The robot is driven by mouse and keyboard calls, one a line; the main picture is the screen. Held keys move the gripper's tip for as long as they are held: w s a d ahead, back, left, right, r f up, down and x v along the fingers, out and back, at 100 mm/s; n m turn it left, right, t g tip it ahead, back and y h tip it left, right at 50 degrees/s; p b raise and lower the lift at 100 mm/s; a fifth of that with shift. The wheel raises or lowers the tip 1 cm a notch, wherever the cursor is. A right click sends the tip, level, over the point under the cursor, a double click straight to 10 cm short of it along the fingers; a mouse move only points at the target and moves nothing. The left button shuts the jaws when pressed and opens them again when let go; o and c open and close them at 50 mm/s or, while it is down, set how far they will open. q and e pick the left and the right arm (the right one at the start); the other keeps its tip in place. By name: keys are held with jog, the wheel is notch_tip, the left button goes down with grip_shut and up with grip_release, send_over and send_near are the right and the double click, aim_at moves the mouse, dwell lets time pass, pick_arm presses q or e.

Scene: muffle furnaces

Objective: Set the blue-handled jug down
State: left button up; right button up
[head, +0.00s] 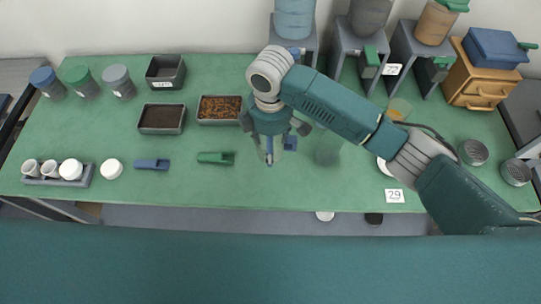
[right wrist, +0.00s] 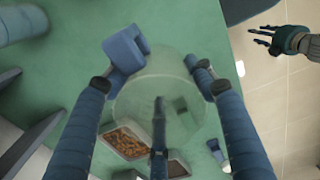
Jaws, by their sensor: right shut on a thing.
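The blue-handled jug is a clear, round vessel (right wrist: 150,100) with a chunky blue handle (right wrist: 125,50), seen from above in the right wrist view. My right gripper (right wrist: 158,85) is shut on it, with one finger on each side of the body; the handle is beside the left finger. In the head view the gripper (head: 272,140) points down over the middle of the green table (head: 225,185), and the blue handle (head: 290,143) shows to its right. I cannot tell whether the jug's base touches the table. My left gripper (right wrist: 266,40) shows in the right wrist view, empty, fingers spread.
A faint clear vessel (head: 328,150) stands close right of the gripper. A green scoop (head: 215,157) and a brown-filled tray (head: 220,108) are to the left. A card marked 29 (head: 394,196) lies near the front edge.

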notch_tip(320, 180, up, 12)
jog(key=s+d+m+b, duration=0.1)
jog(key=s+d+m, duration=0.4)
jog(key=d+m, duration=0.4)
jog(key=s+d+m+b, duration=0.2)
jog(key=s+d+m, duration=0.3)
jog(key=d+m, duration=0.4)
jog(key=shift+d+r, duration=0.35)
jog(key=shift+d, duration=0.9)
jog(key=shift+a, duration=0.1)
